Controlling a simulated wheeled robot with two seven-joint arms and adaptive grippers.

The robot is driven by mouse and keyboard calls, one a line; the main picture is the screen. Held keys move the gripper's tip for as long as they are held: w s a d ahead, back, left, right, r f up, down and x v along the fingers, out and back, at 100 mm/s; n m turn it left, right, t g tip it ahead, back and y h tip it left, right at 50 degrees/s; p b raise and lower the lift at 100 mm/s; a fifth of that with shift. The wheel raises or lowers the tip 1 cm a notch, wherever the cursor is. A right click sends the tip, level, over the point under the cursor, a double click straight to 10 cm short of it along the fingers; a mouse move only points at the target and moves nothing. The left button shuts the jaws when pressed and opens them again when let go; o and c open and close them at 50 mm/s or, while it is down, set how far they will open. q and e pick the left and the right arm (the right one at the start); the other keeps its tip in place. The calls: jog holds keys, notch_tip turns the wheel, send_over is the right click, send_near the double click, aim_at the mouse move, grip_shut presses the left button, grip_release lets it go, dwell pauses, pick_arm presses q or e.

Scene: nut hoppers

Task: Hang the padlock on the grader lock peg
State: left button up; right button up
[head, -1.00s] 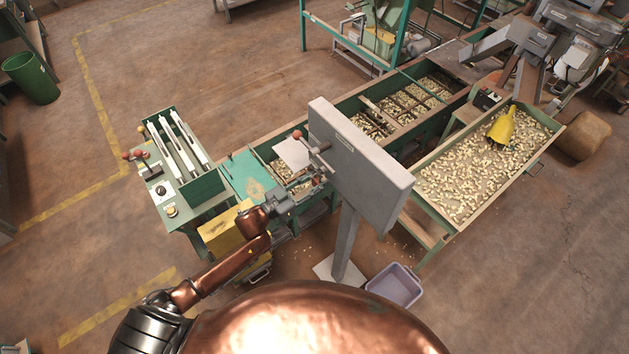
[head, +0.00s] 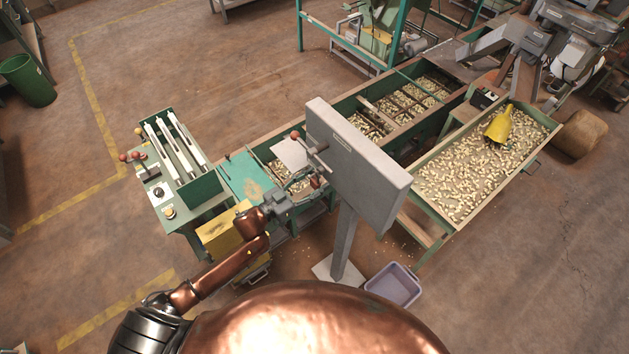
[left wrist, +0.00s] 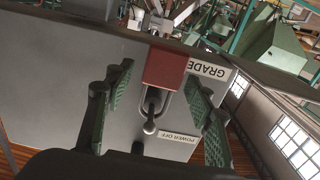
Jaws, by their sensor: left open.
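The red padlock (left wrist: 165,68) is at the grey panel's face in the left wrist view, and a small reddish part of it shows in the head view (head: 315,182). Its shackle appears to be around the ball-ended peg (left wrist: 150,127). The panel (head: 358,158) bears a "GRADE…" label (left wrist: 207,70) and a "POWER OFF" label (left wrist: 179,141). My left gripper (left wrist: 158,88) is open, with one green-padded finger on each side of the padlock and gaps between. In the head view my left gripper (head: 303,190) is beside the panel's left face. My right gripper is not in view.
A red-knobbed lever (head: 296,136) sticks out of the panel near my gripper. The panel stands on a grey post (head: 345,245). A green bench (head: 245,177) is to the left, a nut tray (head: 440,233) to the right. A lilac bin (head: 393,287) is on the floor.

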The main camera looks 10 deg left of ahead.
pick_arm(q)
jog(key=v, duration=1.2)
jog(key=shift+a, duration=0.1)
